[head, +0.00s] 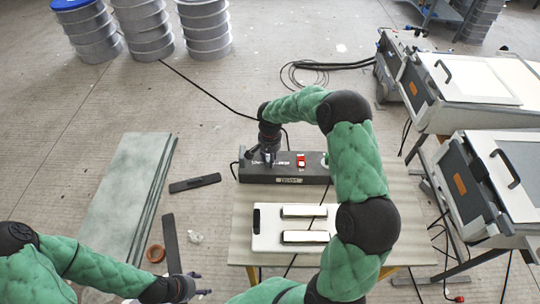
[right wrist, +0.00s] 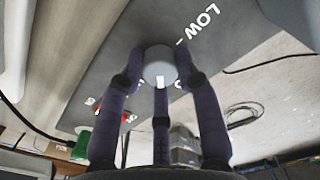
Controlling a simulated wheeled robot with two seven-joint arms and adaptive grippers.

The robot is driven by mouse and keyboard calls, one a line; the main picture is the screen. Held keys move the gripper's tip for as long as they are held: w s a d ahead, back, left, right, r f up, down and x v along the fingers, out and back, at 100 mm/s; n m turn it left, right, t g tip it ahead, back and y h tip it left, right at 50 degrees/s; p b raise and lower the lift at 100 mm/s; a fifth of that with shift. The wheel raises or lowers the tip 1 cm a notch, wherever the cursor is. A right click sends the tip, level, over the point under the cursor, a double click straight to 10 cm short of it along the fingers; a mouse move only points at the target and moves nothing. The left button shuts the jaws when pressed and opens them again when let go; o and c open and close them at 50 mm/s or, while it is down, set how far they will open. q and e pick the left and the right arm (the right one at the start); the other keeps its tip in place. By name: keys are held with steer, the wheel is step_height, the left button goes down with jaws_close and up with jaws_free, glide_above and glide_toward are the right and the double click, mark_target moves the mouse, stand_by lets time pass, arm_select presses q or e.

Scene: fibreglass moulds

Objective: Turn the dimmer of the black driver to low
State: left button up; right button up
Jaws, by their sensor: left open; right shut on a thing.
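The black driver (head: 285,179) lies on the table, a long dark box with a red switch (head: 301,160) on top. My right gripper (head: 267,155) is over its left part. In the right wrist view, the three fingers of my right gripper (right wrist: 160,85) are closed around the round grey dimmer knob (right wrist: 158,60). A white mark on the knob faces the bottom of that view, away from the word LOW (right wrist: 198,24) printed on the panel at upper right. Other lettering is partly hidden by the fingers. My left gripper (head: 190,286) is open and empty, low at the left.
A white panel with two light bars (head: 270,241) lies on the table (head: 395,215) in front of the driver. Grey boards (head: 125,190) and dark strips (head: 195,184) lie at the left. White-topped machines (head: 500,165) stand at the right, metal drums (head: 145,30) at the back. Cables cross the floor.

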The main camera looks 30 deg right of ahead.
steer(key=n+p, duration=0.1)
steer(key=n, duration=0.2)
steer(key=shift+n+p, duration=0.3)
steer(key=shift+n, duration=0.1)
steer(key=n+p, duration=0.1)
steer(key=n, duration=0.2)
steer(key=shift+n, duration=0.3)
steer(key=n+p, duration=0.3)
steer(key=n, duration=0.3)
steer(key=n+p, duration=0.2)
steer(key=n, duration=0.4)
steer(key=shift+s+n, duration=0.1)
steer(key=shift+n, duration=0.3)
steer(key=n+p, duration=0.1)
steer(key=n, duration=0.2)
steer(key=shift+n+p, duration=0.75)
steer(key=shift+n, duration=0.95)
